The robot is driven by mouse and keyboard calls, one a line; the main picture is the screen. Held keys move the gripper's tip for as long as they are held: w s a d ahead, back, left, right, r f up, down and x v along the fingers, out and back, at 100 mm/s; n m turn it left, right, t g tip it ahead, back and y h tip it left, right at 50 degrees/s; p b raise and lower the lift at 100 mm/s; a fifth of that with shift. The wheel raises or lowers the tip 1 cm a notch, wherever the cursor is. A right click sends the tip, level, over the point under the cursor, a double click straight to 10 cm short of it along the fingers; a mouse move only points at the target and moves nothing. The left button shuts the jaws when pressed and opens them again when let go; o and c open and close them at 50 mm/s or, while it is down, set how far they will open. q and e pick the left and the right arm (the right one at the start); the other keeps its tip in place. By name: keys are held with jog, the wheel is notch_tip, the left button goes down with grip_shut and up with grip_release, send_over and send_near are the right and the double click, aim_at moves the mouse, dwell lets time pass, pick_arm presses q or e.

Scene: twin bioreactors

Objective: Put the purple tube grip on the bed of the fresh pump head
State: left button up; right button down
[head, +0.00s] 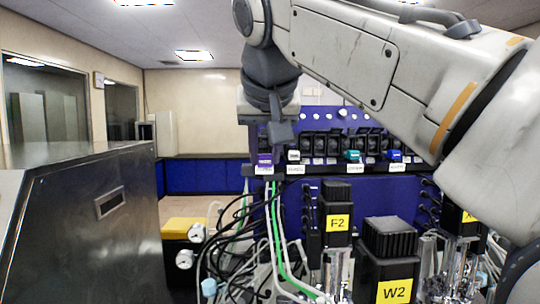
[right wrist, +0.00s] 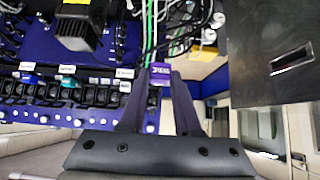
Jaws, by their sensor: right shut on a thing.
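The purple tube grip (head: 264,159) shows at the left end of the row of pump heads in the head view. It also shows between my fingertips in the right wrist view (right wrist: 160,71). My right gripper (head: 266,148) is shut on it; in the right wrist view the two dark fingers (right wrist: 160,78) close in on its sides. Black pump heads (head: 340,143) line the blue panel to the right of the grip. I cannot tell which is the fresh one, and whether the grip touches a bed is hidden. My left gripper is not in view.
White (head: 293,155), teal (head: 352,155) and blue (head: 394,155) grips sit along the row. Green and black tubes (head: 275,225) hang below. A steel cabinet (head: 90,225) is at left.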

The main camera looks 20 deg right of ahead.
jog(key=w+d+p, duration=0.1)
jog(key=w+p, duration=0.2)
jog(key=w, duration=0.2)
jog(key=w+d+p, duration=0.1)
jog(key=w+p, duration=0.1)
jog(key=w, duration=0.4)
jog(key=w+d+p, duration=0.2)
jog(key=w+p, duration=0.1)
jog(key=w, duration=0.3)
jog(key=shift+r+p, duration=0.3)
jog(key=shift+f, duration=1)
jog(key=shift+f+b, duration=0.2)
jog(key=shift+b, duration=0.15)
jog(key=c, duration=0.6)
grip_release()
